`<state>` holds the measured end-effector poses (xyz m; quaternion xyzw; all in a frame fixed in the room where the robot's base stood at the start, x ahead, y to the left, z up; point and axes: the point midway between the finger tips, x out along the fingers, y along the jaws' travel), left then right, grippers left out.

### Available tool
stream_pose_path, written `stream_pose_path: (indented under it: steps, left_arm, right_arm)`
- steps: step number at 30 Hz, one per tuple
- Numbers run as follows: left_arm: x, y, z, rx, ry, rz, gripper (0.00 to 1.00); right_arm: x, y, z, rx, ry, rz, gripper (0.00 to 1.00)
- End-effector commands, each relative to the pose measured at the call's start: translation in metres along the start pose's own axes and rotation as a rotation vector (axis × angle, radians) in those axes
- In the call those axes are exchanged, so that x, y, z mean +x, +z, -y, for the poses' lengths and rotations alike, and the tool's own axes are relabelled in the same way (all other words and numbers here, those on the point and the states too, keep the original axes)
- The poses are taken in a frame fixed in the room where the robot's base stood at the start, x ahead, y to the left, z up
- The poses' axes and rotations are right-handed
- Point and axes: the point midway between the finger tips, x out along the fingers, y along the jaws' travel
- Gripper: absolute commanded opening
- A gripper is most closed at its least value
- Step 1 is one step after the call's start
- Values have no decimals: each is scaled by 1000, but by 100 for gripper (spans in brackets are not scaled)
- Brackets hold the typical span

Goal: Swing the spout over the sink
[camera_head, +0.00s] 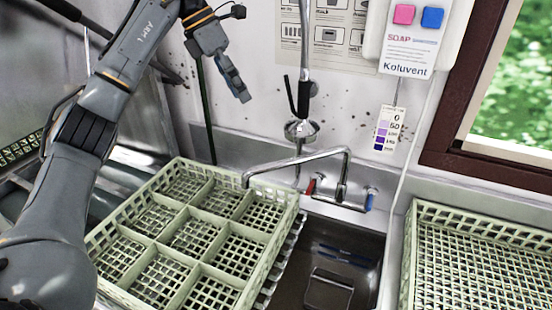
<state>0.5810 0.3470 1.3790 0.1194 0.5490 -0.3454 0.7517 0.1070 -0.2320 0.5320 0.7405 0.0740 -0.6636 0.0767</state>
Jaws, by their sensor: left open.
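The chrome spout (298,159) comes off the wall tap and points left, its downturned end above the right rear part of a pale green rack. The tap has a red handle (311,187) and a blue handle (368,201). The sink (335,262) is the dark basin right of the rack, below the tap; its left part is hidden by the rack. My left gripper (238,92) is open and empty, in the air up and left of the spout, clear of it. My right gripper is out of view.
The compartment rack (190,245) looks empty and covers the left of the sink. Another pale green rack (480,265) stands at the right. A spray head (301,130) hangs above the spout. A soap dispenser (412,40) is on the wall beside the window frame.

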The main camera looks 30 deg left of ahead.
Motion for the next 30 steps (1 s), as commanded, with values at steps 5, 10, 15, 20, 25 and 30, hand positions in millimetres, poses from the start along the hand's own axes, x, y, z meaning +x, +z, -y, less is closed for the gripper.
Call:
stream_pose_path:
  steps: [5,10,15,20,25,30]
  left_arm:
    - [26,-11,-6,1,0,1,43]
    - [45,-18,-10,1,0,1,43]
    - [58,-24,-12,1,0,1,43]
    - [65,-24,-12,1,0,0,43]
    - [90,-24,-12,1,-2,-3,43]
    - [126,-24,-12,1,-3,-4,43]
  right_arm:
    - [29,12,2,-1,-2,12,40]
    - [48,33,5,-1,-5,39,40]
    - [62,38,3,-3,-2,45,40]
    - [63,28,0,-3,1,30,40]
    - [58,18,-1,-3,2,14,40]
    - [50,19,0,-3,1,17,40]
